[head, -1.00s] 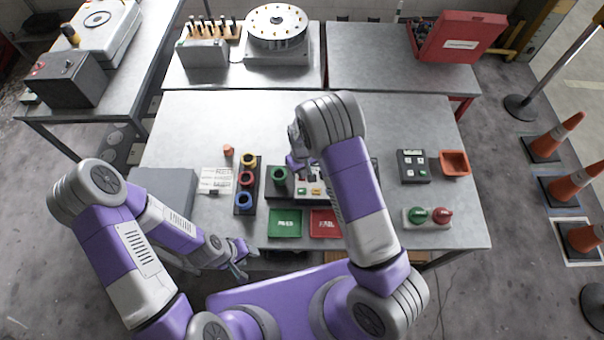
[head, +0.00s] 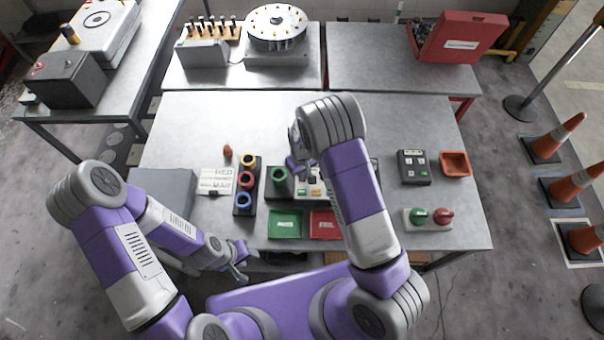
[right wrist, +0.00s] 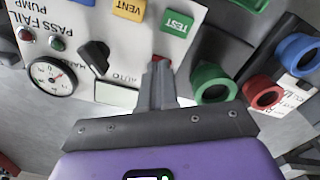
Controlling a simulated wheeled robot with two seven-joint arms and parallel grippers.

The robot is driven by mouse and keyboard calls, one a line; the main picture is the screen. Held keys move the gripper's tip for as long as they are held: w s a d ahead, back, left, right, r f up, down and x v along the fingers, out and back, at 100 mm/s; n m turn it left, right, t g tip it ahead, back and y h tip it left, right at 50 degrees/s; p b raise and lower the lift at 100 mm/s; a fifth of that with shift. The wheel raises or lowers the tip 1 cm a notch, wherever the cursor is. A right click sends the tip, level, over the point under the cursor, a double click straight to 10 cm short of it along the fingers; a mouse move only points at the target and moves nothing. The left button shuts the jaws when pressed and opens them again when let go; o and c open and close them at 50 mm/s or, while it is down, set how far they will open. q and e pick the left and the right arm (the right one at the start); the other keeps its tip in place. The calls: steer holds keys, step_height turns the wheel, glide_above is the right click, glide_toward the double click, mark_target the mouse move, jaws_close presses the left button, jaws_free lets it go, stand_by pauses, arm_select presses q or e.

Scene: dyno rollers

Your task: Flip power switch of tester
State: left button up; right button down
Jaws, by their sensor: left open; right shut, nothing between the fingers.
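The tester (head: 314,190) is a light panel on the table, partly hidden behind my right arm in the head view. In the right wrist view its panel (right wrist: 121,59) shows a gauge (right wrist: 52,78), a black knob (right wrist: 94,55) marked HAND and AUTO, and a green TEST button (right wrist: 176,24). A small red part (right wrist: 159,59), perhaps the power switch, shows just at the fingertips. My right gripper (right wrist: 159,70) is shut and empty, its tips at or very near that part; contact is unclear. My left gripper (head: 242,265) is open and empty, off the table's front edge.
A rack of yellow, red and blue rings (head: 245,181) and a green ring block (head: 279,180) stand left of the tester. A green tray (head: 285,224) and a red tray (head: 325,226) lie in front. The back of the table is clear.

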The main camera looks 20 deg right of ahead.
step_height(320, 180, up, 7)
steer(key=p, duration=0.4)
steer(key=shift+f, duration=0.15)
stand_by(0.5)
